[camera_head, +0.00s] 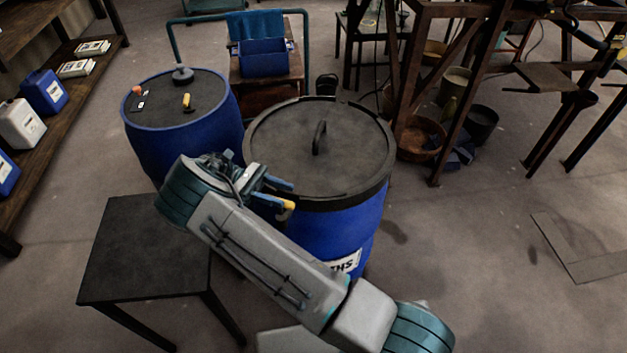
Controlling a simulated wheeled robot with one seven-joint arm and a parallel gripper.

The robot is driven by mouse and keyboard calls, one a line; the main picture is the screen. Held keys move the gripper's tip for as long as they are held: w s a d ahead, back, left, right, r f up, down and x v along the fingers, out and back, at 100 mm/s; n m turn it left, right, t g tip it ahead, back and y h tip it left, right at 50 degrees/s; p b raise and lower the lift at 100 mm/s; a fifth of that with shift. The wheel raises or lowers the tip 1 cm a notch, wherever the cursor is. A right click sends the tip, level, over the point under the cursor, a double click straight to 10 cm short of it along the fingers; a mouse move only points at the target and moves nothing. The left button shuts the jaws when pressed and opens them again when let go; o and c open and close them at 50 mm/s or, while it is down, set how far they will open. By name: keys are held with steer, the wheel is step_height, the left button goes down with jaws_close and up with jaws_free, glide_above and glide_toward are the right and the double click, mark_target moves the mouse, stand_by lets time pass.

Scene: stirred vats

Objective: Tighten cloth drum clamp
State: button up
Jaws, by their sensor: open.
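A blue drum (332,235) with a dark lid (350,150) and an upright handle (319,138) stands in the middle. A dark ring runs around the lid's rim, and a white label (347,263), partly hidden by my arm, ends in "HS". A yellow-tipped piece (289,205), which looks like the clamp lever, shows at the near left of the rim. My gripper (285,194) is open at this side of the drum, with its blue fingers close to the yellow tip. I cannot tell whether they touch it. My arm hides part of the drum's front.
A second blue drum (180,140) with small items on top stands at the left. A dark low table (145,250) is at the front left. A cart with a blue bin (263,58) stands behind. Wooden frames fill the back right; floor at the right is mostly clear.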

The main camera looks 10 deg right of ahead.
steer(key=s+d+r+b, duration=0.2)
steer(key=d+r, duration=0.5)
steer(key=d, duration=0.4)
steer(key=shift+s+d+r, duration=0.15)
steer(key=shift+s+r, duration=0.2)
steer(key=shift+s, duration=0.2)
steer(key=s+d+r+m+t+y, duration=0.1)
steer(key=s+r+m+t+y, duration=0.3)
steer(key=s+m+t+y, duration=0.2)
steer(key=s+d+r+m+t+y, duration=0.1)
steer(key=s+r+m+t+y, duration=0.4)
steer(key=s+y, duration=0.4)
steer(key=shift+s+d+r+m+t, duration=0.15)
steer(key=shift+s+r+m+t, duration=0.15)
steer(key=shift+s+m+t, duration=0.55)
steer(key=shift+w+n, duration=0.2)
steer(key=shift+n, duration=0.05)
